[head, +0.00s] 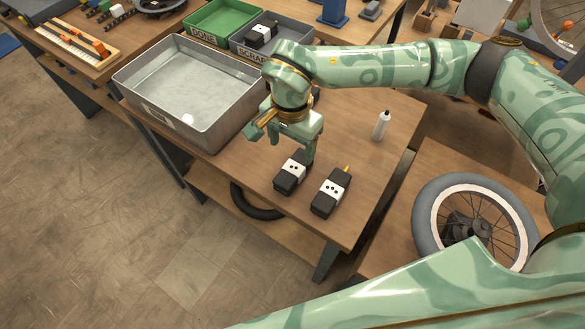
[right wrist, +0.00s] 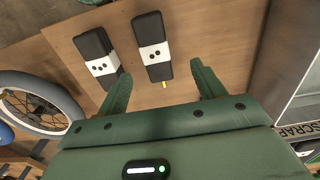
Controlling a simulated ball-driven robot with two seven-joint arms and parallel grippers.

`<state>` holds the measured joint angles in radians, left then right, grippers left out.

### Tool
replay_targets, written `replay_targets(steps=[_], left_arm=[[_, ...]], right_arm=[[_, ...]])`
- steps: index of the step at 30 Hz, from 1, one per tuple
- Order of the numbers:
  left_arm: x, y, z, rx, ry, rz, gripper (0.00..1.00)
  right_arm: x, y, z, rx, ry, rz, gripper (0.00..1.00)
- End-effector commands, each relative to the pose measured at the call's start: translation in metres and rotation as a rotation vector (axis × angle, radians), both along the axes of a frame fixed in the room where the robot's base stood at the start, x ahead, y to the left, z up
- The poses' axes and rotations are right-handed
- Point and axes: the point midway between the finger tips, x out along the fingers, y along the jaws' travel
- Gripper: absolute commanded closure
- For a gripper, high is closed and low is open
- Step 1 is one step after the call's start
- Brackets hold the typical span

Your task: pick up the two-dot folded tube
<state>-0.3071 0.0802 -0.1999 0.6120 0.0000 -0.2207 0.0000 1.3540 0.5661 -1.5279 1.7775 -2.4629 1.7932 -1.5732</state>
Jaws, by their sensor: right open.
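Two folded black tubes with white bands lie side by side on the wooden table. The two-dot folded tube (head: 291,173) is the left one in the head view; in the right wrist view (right wrist: 153,48) its two dots and a yellow valve show. My right gripper (head: 281,148) is open and empty, above the far end of the two-dot tube. In the right wrist view that tube lies ahead, between the fingertips (right wrist: 160,75). My left gripper is not visible.
A grey metal basin (head: 238,112) stands left of my right gripper. Behind it are a green DONE tray (head: 203,37) and a grey SCRAP tray (head: 262,55) holding a black tube. A white bottle (head: 381,126) stands to the right. A wheel (head: 425,215) lies lower right.

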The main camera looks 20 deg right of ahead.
Motion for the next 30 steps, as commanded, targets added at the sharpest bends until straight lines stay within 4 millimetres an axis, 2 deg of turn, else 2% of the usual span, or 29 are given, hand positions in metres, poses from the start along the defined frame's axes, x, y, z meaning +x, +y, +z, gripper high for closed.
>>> replay_targets(steps=[1, 6, 12, 15, 23, 26, 29, 30], left_arm=[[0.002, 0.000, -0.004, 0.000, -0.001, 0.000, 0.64], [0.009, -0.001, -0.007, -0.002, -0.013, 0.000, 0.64], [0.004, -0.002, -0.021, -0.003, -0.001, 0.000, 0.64], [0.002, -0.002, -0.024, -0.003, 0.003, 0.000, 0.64], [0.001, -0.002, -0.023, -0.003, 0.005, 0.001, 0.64], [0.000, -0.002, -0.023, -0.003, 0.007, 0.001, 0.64], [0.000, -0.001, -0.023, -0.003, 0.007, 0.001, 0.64], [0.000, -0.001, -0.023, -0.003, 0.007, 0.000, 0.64]], right_arm=[[0.000, 0.000, -0.009, 0.002, 0.003, 0.000, 0.32], [0.000, 0.000, -0.020, 0.001, 0.000, 0.000, 0.32], [-0.006, -0.004, -0.055, 0.002, 0.005, 0.000, 0.32], [-0.006, -0.004, -0.066, 0.001, 0.002, -0.001, 0.32], [-0.005, -0.004, -0.067, 0.002, -0.002, -0.001, 0.32], [-0.005, -0.004, -0.067, 0.002, -0.002, -0.001, 0.54], [-0.005, -0.004, -0.067, 0.001, -0.002, -0.001, 0.82], [-0.005, -0.004, -0.067, 0.001, -0.002, -0.001, 0.84]])
